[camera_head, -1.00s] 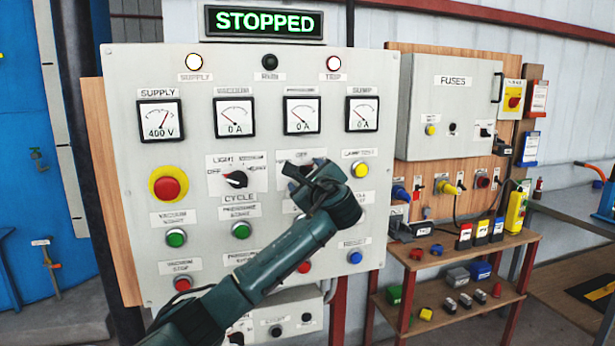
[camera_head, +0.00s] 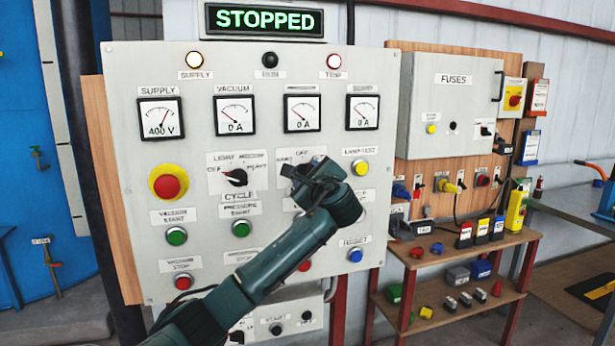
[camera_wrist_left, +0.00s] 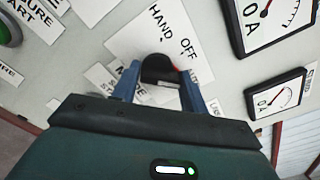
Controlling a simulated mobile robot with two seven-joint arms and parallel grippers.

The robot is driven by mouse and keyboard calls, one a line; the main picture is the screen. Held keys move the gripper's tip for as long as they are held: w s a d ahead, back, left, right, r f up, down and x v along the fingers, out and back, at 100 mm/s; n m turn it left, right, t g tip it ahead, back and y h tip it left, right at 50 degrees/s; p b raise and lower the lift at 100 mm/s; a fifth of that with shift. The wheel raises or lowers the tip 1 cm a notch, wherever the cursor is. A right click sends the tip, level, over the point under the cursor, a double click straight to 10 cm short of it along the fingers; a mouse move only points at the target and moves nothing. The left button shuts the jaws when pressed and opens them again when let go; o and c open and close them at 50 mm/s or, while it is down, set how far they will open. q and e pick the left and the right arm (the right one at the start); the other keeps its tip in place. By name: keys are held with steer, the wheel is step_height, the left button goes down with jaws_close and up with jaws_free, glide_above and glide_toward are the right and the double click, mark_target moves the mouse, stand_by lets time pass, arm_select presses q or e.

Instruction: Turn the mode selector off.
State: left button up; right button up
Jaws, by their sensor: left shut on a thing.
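The mode selector is a black knob (camera_wrist_left: 160,69) on a white plate (camera_wrist_left: 160,35) marked HAND and OFF, seen in the left wrist view. My left gripper (camera_wrist_left: 158,82) is shut on it, with one blue finger on each side. A small red mark shows at the knob's right edge, but its exact pointing is hard to tell. In the head view my left gripper (camera_head: 307,172) covers the knob, and only part of its plate shows above the fingers. My right gripper is in neither view.
A display (camera_head: 264,22) above reads STOPPED. The fuse box (camera_head: 450,115) stands to the right.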

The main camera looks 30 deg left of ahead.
arm_select(q)
steer(key=n+b, duration=0.1)
steer(key=n, duration=0.3)
steer(key=shift+n, duration=0.4)
steer(key=shift+n+b, duration=0.45)
steer(key=shift+n, duration=0.35)
steer(key=shift+s+r+n+b, duration=0.1)
steer(key=shift+n+b, duration=0.3)
steer(key=shift+n, duration=0.6)
steer(key=shift+a+n, duration=0.1)
steer(key=shift+n, duration=0.2)
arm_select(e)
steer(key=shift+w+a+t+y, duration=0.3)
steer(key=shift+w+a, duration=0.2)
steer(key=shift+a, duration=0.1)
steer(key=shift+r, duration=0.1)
arm_select(q)
steer(key=shift+r, duration=0.1)
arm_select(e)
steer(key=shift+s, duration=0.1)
arm_select(q)
steer(key=o, duration=0.9)
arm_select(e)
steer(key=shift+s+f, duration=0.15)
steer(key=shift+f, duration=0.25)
arm_select(q)
steer(key=shift+o, duration=0.2)
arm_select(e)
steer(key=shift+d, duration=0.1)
